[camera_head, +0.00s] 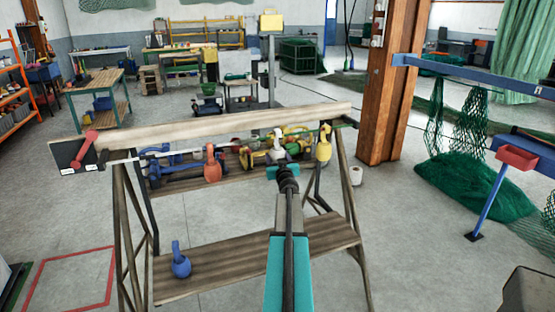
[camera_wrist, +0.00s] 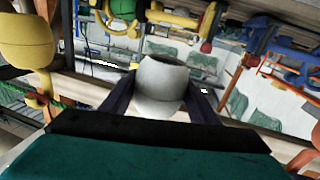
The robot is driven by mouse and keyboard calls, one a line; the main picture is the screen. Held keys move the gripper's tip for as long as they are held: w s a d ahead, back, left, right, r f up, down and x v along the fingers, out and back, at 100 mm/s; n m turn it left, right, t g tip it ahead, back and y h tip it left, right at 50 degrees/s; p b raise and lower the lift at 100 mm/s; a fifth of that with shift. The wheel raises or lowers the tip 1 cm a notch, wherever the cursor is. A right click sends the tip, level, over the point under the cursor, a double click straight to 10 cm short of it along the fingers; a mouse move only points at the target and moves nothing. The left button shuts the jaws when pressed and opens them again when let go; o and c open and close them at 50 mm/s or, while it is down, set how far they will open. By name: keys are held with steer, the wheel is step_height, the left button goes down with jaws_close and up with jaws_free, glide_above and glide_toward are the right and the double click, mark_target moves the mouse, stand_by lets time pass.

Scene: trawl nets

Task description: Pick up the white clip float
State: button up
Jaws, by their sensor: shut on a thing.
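The white clip float (camera_wrist: 160,82) sits between the two dark fingers of my gripper (camera_wrist: 160,100) in the wrist view. The gripper is shut on its rounded body. In the head view the white float (camera_head: 278,142) shows at the rack's rope line, just beyond my gripper (camera_head: 283,172), whose fingers are partly hidden by my own wrist. I cannot tell whether the float is still clipped to the line.
A yellow float (camera_head: 323,145) hangs close on the right and a red float (camera_head: 211,163) on the left of the wooden rack (camera_head: 200,127). A blue float (camera_head: 180,262) stands on the lower shelf (camera_head: 225,262). Green nets (camera_head: 470,185) lie at right.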

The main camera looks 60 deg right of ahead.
mark_target(274, 151)
steer(key=shift+r, duration=0.7)
steer(key=shift+w+d, duration=0.2)
steer(key=shift+w, duration=0.05)
steer(key=w+d+f+b, duration=0.3)
steer(key=w+f+b, duration=0.1)
steer(key=f, duration=0.5)
steer(key=v, duration=1.6)
steer(key=shift+f, duration=0.45)
